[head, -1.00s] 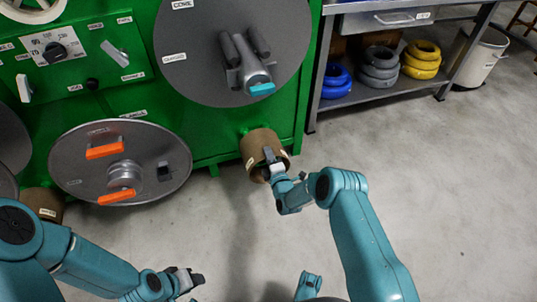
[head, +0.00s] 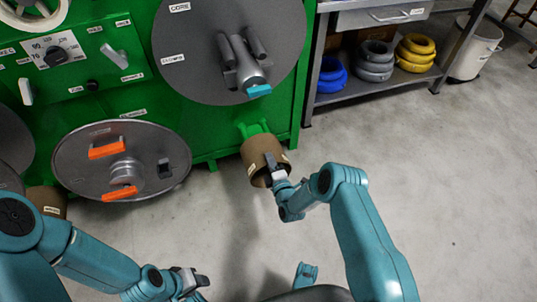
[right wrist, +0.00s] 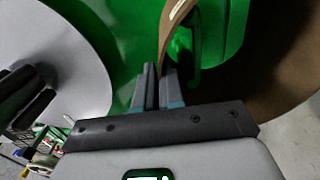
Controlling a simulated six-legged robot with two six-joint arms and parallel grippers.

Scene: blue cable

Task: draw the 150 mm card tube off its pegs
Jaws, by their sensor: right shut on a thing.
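The brown card tube (head: 254,157) is at the foot of the green machine, its open end toward me; its small label is unreadable. My right gripper (head: 272,163) is shut on the tube's near rim. In the right wrist view the tube wall (right wrist: 172,32) runs between the fingers (right wrist: 158,88). Green pegs (head: 256,129) show between the tube's far end and the machine. Green peg parts (right wrist: 188,62) also show beside the wall in the wrist view.
A grey disc with orange handles (head: 80,175) is left of the tube, and a larger grey disc (head: 200,50) is above it. Another brown tube (head: 47,200) is at far left. A shelf with coloured coils (head: 374,62) stands at right. The floor (head: 440,180) is clear.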

